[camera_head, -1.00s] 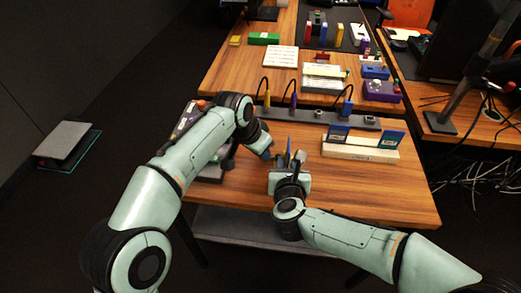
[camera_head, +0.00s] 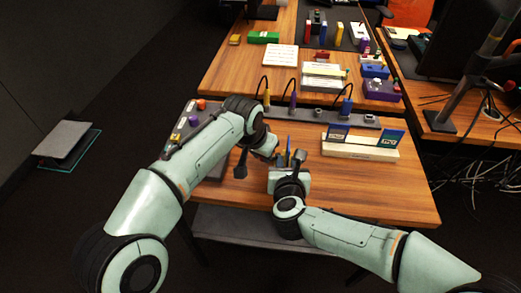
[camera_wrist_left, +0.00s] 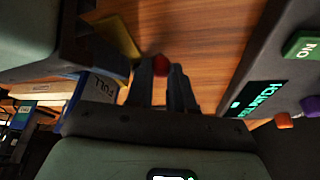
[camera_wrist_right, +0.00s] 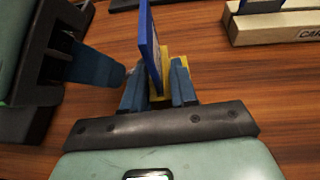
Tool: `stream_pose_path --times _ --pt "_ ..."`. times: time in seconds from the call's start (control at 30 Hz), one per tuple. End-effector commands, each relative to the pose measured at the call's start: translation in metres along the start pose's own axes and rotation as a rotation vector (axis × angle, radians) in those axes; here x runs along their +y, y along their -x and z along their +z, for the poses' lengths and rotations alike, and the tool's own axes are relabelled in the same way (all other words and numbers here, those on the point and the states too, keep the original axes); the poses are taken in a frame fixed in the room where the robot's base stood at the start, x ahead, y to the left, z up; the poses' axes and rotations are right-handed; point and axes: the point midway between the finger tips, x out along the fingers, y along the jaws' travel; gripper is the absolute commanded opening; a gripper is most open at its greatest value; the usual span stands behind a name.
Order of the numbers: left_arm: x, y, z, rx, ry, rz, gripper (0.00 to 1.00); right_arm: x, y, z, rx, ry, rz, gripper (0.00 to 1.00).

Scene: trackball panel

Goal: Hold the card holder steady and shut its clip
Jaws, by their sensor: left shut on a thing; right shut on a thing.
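In the right wrist view, my right gripper (camera_wrist_right: 159,90) is shut on the yellow card holder (camera_wrist_right: 165,58). A blue card (camera_wrist_right: 149,45) stands up at the holder. In the left wrist view, the holder's yellow part (camera_wrist_left: 119,37) and a card marked FULL (camera_wrist_left: 97,86) lie left of my left gripper (camera_wrist_left: 164,75). The left gripper is shut on a small red rounded thing (camera_wrist_left: 160,64), apart from the holder. Its closed blue fingers show left of the card in the right wrist view (camera_wrist_right: 98,67). The clip's state is hard to tell.
A card rack (camera_head: 360,152) holding two blue cards stands just right of the grippers. A grey strip with cables (camera_head: 318,114) lies behind. Free wood lies at the front right.

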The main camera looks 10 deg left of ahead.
Motion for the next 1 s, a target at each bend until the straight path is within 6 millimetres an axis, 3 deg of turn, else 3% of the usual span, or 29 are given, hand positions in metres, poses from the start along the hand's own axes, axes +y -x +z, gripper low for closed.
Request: stream_pose_path --times 0.4,1.0 --pt "0.0141 0.0019 0.0037 0.003 0.219 -0.087 0.00 0.0037 0.0010 -0.0007 0.002 0.002 0.010 0.03" --pt "0.0150 0.0023 0.0040 0.006 0.275 -0.111 0.00 0.0039 0.0012 -0.0008 0.002 0.001 0.010 0.03"
